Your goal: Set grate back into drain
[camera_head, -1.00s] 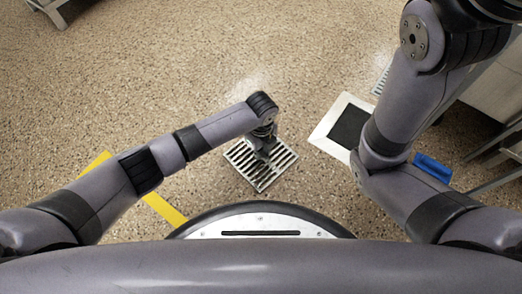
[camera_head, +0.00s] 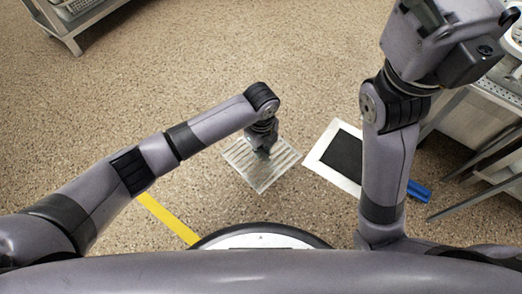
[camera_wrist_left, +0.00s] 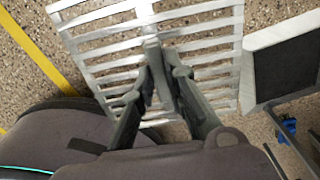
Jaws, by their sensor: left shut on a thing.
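The pale slotted metal grate (camera_head: 240,157) hangs from my left gripper (camera_head: 262,153), seen in the head view. In the left wrist view the grate (camera_wrist_left: 100,70) fills the upper middle, and the fingers of my left gripper (camera_wrist_left: 158,55) are shut on its middle. I cannot tell its height above the floor. The drain, a dark square opening in a white frame (camera_head: 313,160), lies just right of the grate in the head view. Its frame also shows at the right of the left wrist view (camera_wrist_left: 268,38). My right arm reaches up at the right; its fingers are out of view.
A blue object (camera_head: 418,191) lies right of the drain, near metal furniture legs (camera_head: 470,165). A yellow floor stripe (camera_head: 170,219) is at the left. A metal rack (camera_head: 72,22) stands at the top left. The speckled floor beyond the grate is clear.

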